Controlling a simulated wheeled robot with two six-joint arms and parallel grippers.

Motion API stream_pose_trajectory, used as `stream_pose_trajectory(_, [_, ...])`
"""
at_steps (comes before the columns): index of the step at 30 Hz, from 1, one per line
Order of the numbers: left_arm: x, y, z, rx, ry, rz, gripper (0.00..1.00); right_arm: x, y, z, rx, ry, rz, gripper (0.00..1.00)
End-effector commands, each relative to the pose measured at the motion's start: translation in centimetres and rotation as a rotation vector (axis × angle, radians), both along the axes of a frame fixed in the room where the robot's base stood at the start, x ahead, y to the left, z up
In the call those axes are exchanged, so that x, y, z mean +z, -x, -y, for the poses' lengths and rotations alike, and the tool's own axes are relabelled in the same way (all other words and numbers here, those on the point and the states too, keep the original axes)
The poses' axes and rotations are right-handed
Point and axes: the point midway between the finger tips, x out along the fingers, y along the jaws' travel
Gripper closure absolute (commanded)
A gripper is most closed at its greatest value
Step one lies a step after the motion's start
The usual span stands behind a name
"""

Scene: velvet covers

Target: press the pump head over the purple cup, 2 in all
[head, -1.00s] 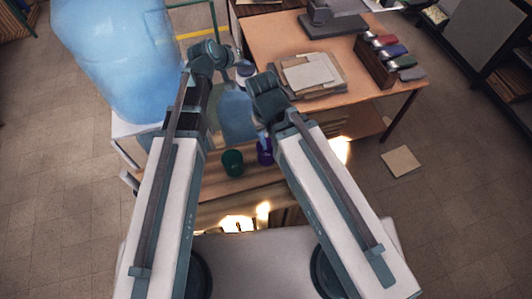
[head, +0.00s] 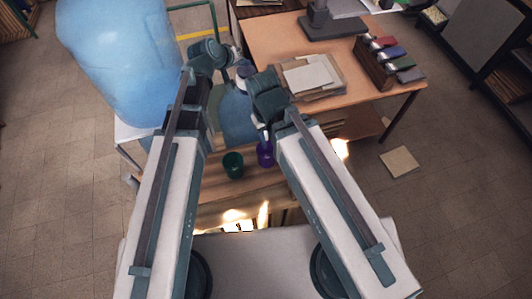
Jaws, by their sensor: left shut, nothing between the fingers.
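The purple cup (head: 265,155) stands on the wooden bench, just right of a green cup (head: 233,165). A translucent blue bottle (head: 237,118) stands behind the cups, between my two arms. Its pump head is hard to make out behind my grippers. My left gripper (head: 242,70) is shut and empty above the top of the bottle; I cannot tell whether it touches the pump. My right gripper (head: 262,130) points down beside the bottle, just above the purple cup. Its fingers are too small and covered to read.
A large blue translucent container (head: 117,65) stands at the left, close to my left arm. Behind is an orange-brown table (head: 270,35) with papers (head: 307,75) and a rack of coloured items (head: 385,62). A flat tan sheet (head: 400,161) lies on the floor at right.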

Motion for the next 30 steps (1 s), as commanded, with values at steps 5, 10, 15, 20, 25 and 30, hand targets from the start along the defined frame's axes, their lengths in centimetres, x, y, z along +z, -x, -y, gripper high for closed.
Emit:
stream_pose_trajectory(5, [2.4, 0.0, 0.0, 0.001, 0.0, 0.001, 1.0, 2.4, 0.0, 0.0, 0.0, 0.0, 0.0, 0.5])
stream_pose_trajectory(10, [4.0, 0.0, 0.0, 0.001, 0.0, 0.001, 1.0, 4.0, 0.0, 0.0, 0.0, 0.0, 0.0, 0.5])
stream_pose_trajectory(15, [4.8, 0.0, 0.0, 0.001, 0.0, 0.001, 1.0, 4.8, 0.0, 0.0, 0.0, 0.0, 0.0, 0.5])
stream_pose_trajectory(20, [4.6, 0.0, 0.0, 0.001, 0.0, 0.001, 1.0, 4.6, 0.0, 0.0, 0.0, 0.0, 0.0, 0.5])
stream_pose_trajectory(25, [4.6, 0.0, 0.0, 0.001, 0.0, 0.001, 1.0, 4.6, 0.0, 0.0, 0.0, 0.0, 0.0, 0.5])
stream_pose_trajectory(30, [4.6, 0.0, 0.0, 0.001, 0.0, 0.001, 1.0, 4.6, 0.0, 0.0, 0.0, 0.0, 0.0, 0.5])
